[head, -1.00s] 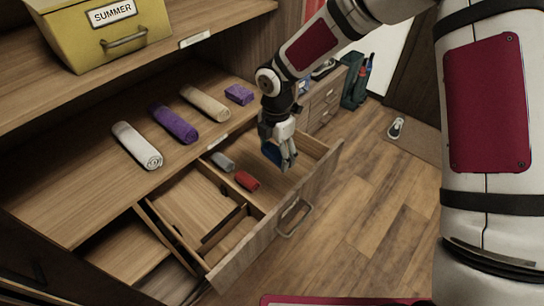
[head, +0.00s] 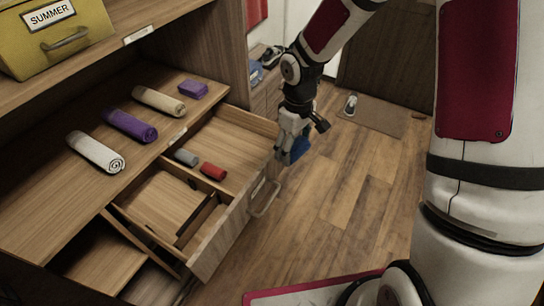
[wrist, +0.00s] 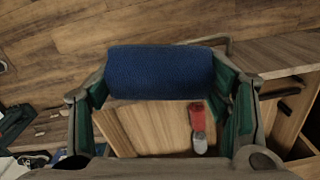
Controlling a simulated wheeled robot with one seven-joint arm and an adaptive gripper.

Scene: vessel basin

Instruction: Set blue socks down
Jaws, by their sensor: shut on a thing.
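My gripper (head: 289,150) is shut on the blue socks (head: 299,148), a rolled blue bundle. In the wrist view the blue socks (wrist: 160,72) lie crosswise between the green-padded fingers. In the head view they hang beside the far front corner of the open drawer (head: 222,237), above its level or just outside its front; the exact height is hard to tell. Inside the drawer, in its far compartment, lie a grey roll (head: 186,157) and a red roll (head: 213,172), which also show below the gripper in the wrist view.
Rolled towels in white (head: 96,152), purple (head: 130,125) and cream (head: 158,101), plus a folded purple cloth (head: 193,89), lie on the shelf above the drawer. A yellow SUMMER box (head: 62,40) stands higher up. Wooden dividers split the drawer. The floor (head: 335,215) to the right is open.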

